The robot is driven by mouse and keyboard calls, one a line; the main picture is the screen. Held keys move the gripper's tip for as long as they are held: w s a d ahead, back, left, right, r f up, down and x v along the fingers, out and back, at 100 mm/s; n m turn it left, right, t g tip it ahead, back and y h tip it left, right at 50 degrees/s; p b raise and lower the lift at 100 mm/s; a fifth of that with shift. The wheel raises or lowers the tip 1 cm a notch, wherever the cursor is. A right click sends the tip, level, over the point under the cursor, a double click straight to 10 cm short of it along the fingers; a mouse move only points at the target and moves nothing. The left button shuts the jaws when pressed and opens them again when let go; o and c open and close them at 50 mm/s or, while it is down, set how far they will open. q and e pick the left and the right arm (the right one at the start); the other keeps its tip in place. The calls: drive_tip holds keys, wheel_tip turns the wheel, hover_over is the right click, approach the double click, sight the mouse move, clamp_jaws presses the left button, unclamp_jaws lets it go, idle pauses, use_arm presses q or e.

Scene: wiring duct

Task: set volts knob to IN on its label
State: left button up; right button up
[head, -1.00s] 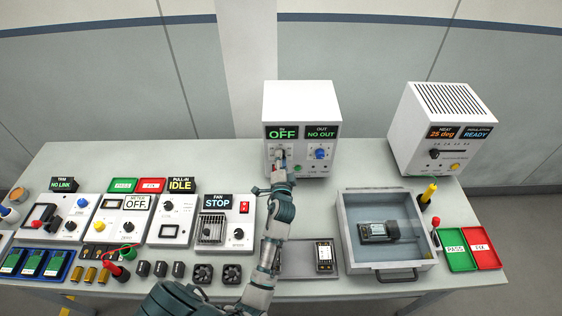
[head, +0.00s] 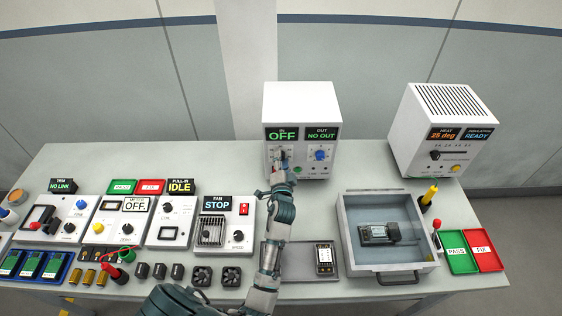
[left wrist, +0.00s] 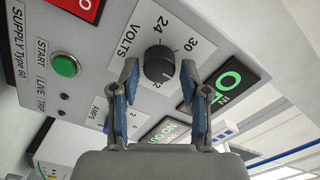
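The volts knob (left wrist: 158,65) is a black round knob on the front of the white supply box (head: 300,103). In the left wrist view the printing VOLTS, 24 and 30 shows around it, and a partly covered number below it. Where its pointer stands is hard to tell. My left gripper (left wrist: 160,72) is open, with one finger on each side of the knob; I cannot tell whether they touch it. In the head view this gripper (head: 281,163) covers the knob. The IN display (head: 282,134) reads OFF. My right gripper is not in view.
A NO OUT display (head: 321,133) and a blue knob (head: 320,155) sit to the right on the box. In the left wrist view a green START button (left wrist: 65,66) is at the left.

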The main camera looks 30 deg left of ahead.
use_arm(q)
drive_tip(key=shift+w+a+f, duration=0.1)
drive_tip(key=shift+w+f, duration=0.05)
drive_tip(key=shift+f, duration=0.05)
drive_tip(key=v, duration=0.7)
drive_tip(key=shift+d, duration=0.25)
drive_tip(key=shift+a, duration=0.1)
